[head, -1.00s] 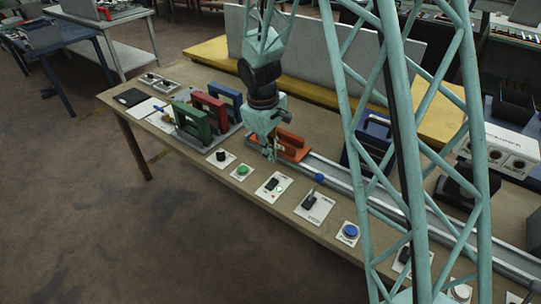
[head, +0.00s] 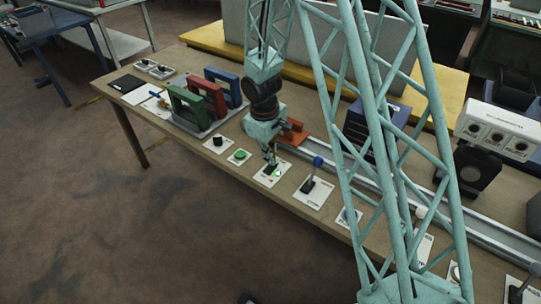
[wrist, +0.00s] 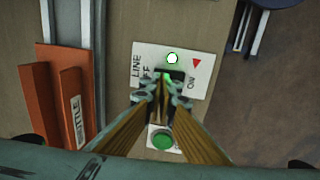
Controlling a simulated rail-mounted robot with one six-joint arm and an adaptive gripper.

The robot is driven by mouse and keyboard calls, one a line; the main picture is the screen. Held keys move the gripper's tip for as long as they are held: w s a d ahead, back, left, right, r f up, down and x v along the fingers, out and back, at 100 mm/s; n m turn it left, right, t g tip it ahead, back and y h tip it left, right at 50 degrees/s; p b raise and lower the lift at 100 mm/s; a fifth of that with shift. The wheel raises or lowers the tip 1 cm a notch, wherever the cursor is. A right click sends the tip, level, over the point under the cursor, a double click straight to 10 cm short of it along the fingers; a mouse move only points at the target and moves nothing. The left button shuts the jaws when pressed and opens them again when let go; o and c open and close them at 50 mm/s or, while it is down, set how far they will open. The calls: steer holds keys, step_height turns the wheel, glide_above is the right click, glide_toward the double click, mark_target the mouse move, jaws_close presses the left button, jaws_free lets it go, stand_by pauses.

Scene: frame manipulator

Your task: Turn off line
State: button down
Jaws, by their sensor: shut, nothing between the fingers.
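The line switch plate (wrist: 150,51) is white, with LINE, OFF and ON lettering and a red triangle by ON. It also shows in the head view (head: 264,178) near the table's front edge. A small lamp (wrist: 172,58) on it looks bright white with a green edge. The black switch (wrist: 176,74) is partly hidden by my fingers, so I cannot tell its position. My gripper (wrist: 165,84) is shut and empty, its tips at or just over the switch; contact is unclear. It also shows in the head view (head: 270,157).
A green button (wrist: 162,140) sits next to the plate. The orange shuttle (wrist: 72,105) is on the rail behind. Green, red and blue frames (head: 188,104) stand to the left.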

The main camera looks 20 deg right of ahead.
steer(key=shift+f, duration=0.5)
steer(key=shift+w+d+f+b, duration=0.15)
steer(key=shift+d+f+b, duration=0.05)
steer(key=shift+f+b, duration=0.3)
steer(key=shift+r, duration=0.15)
steer(key=shift+a, duration=0.3)
steer(key=shift+s+a+r, duration=0.15)
steer(key=shift+s+a, duration=0.1)
steer(key=shift+s, duration=0.15)
steer(key=shift+s+a+b, duration=0.1)
steer(key=shift+b, duration=0.2)
steer(key=shift+r, duration=0.25)
